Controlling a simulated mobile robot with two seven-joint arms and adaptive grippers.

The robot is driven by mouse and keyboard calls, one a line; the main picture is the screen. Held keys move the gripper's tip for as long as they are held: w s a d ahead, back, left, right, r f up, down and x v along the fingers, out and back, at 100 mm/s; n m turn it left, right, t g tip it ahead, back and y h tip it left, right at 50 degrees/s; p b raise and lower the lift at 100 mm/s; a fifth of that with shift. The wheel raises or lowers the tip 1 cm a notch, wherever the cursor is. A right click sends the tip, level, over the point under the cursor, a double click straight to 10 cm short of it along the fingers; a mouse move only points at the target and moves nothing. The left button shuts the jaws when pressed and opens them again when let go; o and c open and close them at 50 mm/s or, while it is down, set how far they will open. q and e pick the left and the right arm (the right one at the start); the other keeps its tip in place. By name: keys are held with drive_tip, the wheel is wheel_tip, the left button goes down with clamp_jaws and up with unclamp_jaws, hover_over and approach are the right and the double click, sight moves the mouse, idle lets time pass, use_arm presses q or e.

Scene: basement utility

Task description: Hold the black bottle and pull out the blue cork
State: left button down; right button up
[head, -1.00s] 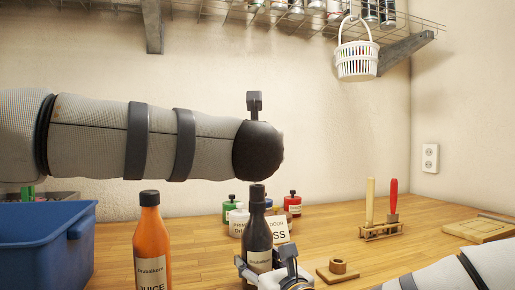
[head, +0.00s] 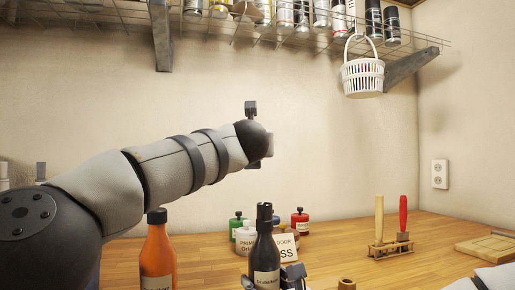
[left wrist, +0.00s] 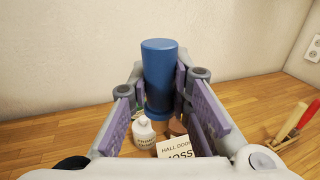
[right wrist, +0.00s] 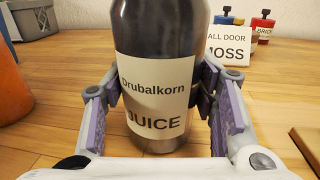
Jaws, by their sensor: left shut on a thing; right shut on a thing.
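The black bottle (head: 265,256) stands upright on the wooden table, its neck top bare in the head view. My right gripper (head: 290,275) is shut on its body; in the right wrist view the fingers (right wrist: 163,90) press both sides of the bottle (right wrist: 158,35) by its "Drubalkorn JUICE" label. The blue cork (left wrist: 158,62) shows in the left wrist view, upright between the fingers of my left gripper (left wrist: 160,95), which is shut on it. No bottle shows under the cork there. In the head view my left wrist hides most of that gripper, above the bottle.
An orange bottle (head: 157,262) stands left of the black one. Small jars (head: 299,222) and a lettered card (head: 286,248) stand behind it. A tool rack (head: 388,250) and a wooden board (head: 488,248) are at right. A white basket (head: 362,78) hangs from the shelf.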

drive_tip(key=o, duration=1.6)
drive_tip(key=v, duration=1.2)
